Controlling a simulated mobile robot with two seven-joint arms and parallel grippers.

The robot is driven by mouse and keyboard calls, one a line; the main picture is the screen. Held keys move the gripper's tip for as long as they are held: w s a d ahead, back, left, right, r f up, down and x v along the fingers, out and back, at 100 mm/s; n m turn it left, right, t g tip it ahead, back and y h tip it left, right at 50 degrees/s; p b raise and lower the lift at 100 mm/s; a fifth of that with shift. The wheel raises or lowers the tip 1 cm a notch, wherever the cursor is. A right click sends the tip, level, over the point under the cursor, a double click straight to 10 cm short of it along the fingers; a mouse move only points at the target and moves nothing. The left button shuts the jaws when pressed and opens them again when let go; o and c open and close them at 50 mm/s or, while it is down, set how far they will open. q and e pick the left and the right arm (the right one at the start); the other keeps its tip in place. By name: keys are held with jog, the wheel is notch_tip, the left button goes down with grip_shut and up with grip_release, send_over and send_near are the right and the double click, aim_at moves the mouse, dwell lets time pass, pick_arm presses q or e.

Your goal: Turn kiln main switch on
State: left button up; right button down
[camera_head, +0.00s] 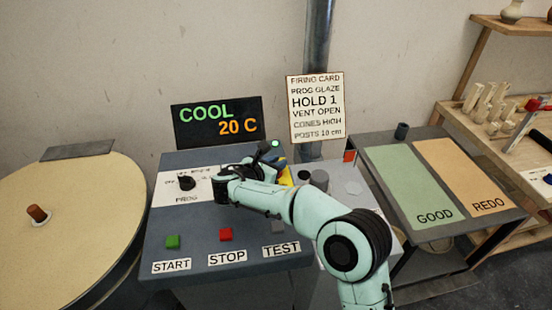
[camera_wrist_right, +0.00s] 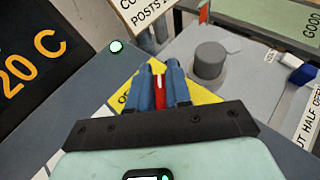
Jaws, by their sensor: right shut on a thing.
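The kiln main switch shows as a red handle (camera_wrist_right: 159,90) with a white mark, between the two blue fingers of my right gripper (camera_wrist_right: 162,72) in the right wrist view. The fingers are shut on it. Its yellow plate (camera_wrist_right: 198,95) lies behind, with its lettering mostly hidden. In the head view my right gripper (camera_head: 273,160) is over the back right of the grey-blue panel (camera_head: 200,247), and only an edge of the yellow plate (camera_head: 287,174) shows. The switch is hidden there by my gripper and wrist. My left gripper is out of view.
A lit green lamp (camera_head: 275,144) is near the gripper. The display (camera_head: 217,121) reads COOL 20 C. A black knob (camera_head: 186,183) and green, red and grey buttons are on the panel. A grey cylinder (camera_wrist_right: 209,60) stands right of the switch; a firing card (camera_head: 316,107) is behind.

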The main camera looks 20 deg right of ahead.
jog(key=shift+s+f+g, duration=0.1)
jog(key=shift+f+g, duration=0.2)
jog(key=shift+f, duration=0.05)
jog(key=c, duration=1.1)
grip_release()
jog(key=shift+c, duration=0.2)
jog(key=shift+r, duration=0.15)
jog(key=shift+s+a+r, duration=0.15)
jog(key=shift+a+r, duration=0.15)
jog(key=shift+a, duration=0.2)
jog(key=v, duration=1.2)
jog(key=shift+s+a+f+p, duration=0.1)
jog(key=shift+s+f+p, duration=0.05)
jog(key=shift+p, duration=0.15)
